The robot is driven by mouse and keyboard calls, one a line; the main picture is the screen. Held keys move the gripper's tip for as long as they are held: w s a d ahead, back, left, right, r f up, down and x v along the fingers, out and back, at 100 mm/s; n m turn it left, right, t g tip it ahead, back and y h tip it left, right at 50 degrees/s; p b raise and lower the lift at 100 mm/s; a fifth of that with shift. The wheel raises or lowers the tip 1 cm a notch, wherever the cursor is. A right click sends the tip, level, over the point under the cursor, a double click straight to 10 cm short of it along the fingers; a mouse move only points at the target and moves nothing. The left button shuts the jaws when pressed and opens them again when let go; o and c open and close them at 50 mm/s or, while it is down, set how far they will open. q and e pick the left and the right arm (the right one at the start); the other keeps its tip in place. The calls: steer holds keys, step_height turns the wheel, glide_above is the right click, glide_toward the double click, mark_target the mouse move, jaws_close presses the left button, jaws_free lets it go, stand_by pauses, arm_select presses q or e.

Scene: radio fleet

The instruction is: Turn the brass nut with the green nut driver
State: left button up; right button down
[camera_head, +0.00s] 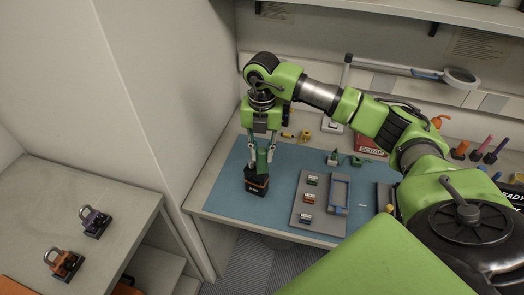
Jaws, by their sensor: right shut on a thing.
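The right gripper (261,152) is shut on the green nut driver (262,161), which points downward between its fingers. Directly below stands a dark block with an orange band (256,183) on the blue mat (228,195). The driver's lower end is at the top of this block; whether it touches cannot be told. The brass nut cannot be made out; the gripper and driver cover the block's top. My left gripper is not in view.
A grey tray (296,217) with several small coloured pieces lies right of the block. A red scrap box (370,146) and small tools stand behind. The mat's left front is clear.

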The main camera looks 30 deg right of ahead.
steer(key=shift+r+p, duration=1.3)
steer(key=shift+r, duration=0.75)
